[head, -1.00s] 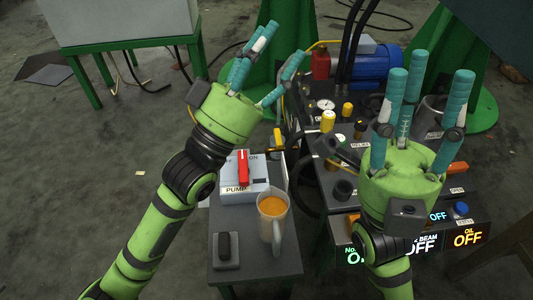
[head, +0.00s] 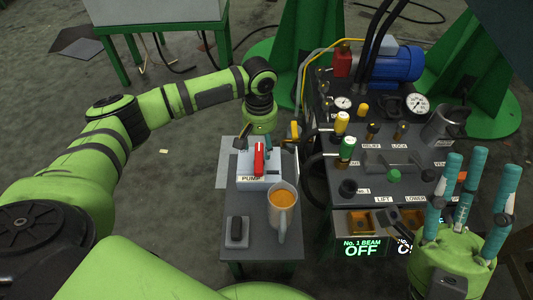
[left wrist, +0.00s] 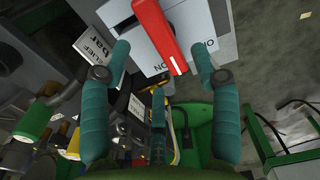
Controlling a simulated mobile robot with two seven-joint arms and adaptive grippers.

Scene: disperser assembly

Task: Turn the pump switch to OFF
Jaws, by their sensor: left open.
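The pump switch is a red lever (head: 259,160) on a pale box (head: 250,183) labelled PUMP, on a narrow grey stand. My left gripper (head: 257,147) hangs over the back of the box, mostly hidden by its wrist in the head view. In the left wrist view, the open teal fingers of the left gripper (left wrist: 161,50) spread to either side of the red lever (left wrist: 158,32). Its white-marked end points towards partly covered, upside-down lettering; contact cannot be told. My right gripper (head: 482,185) is open and empty, fingers up, at the right.
A mug of orange liquid (head: 283,197) stands just in front of the pump box. A small dark switch (head: 236,230) sits at the stand's front left. The panel (head: 330,180) with knobs and gauges is to the right. Floor left of the stand is clear.

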